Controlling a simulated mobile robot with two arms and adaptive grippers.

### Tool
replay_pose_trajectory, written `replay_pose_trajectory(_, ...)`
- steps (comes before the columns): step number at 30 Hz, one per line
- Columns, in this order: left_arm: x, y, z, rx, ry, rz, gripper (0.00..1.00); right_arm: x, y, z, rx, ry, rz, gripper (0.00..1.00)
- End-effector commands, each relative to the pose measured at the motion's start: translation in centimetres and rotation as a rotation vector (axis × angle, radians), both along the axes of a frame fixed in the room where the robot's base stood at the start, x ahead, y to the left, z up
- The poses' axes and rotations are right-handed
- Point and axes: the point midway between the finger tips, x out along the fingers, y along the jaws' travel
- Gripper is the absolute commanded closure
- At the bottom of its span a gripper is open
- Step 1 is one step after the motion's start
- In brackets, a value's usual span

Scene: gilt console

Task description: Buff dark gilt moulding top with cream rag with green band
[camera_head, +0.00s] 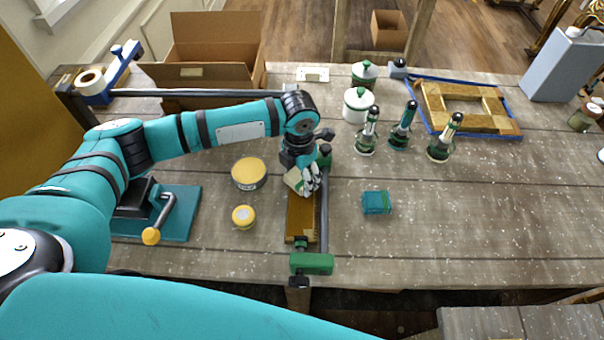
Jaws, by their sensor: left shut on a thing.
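The dark gilt moulding (300,218) lies on the bench in the middle, running front to back, with its flat top facing up. My left gripper (303,176) points down over its far end and is shut on the cream rag with green band (294,180). The rag is bunched under the fingers at the moulding's top. I cannot tell whether it presses on the surface. The gripper hides the moulding's far end. My right gripper is not in view.
A green bar clamp (311,263) runs along the moulding's right side. Yellow-lidded tins (249,173) stand left; a folded teal cloth (376,202) lies right. Several bottles (403,126), white jars (357,105) and a blue-taped frame (462,108) stand behind. The front right bench is clear.

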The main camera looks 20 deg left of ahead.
Motion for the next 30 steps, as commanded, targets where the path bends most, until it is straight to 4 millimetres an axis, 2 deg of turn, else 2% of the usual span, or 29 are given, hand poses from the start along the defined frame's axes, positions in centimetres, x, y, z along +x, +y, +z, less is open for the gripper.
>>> replay_pose_trajectory(3,-0.2,0.4,0.1,0.0,0.001,0.0,0.62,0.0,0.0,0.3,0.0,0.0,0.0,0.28)
replay_pose_trajectory(13,-0.2,-0.5,-0.2,0.004,0.003,0.001,0.62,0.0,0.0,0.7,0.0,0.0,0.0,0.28)
replay_pose_trajectory(24,-3.2,-1.2,-0.4,0.004,0.007,0.0,0.62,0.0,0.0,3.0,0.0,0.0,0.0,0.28)
replay_pose_trajectory(30,-3.9,-1.4,-0.7,0.005,0.009,0.0,0.62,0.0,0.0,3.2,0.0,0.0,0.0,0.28)
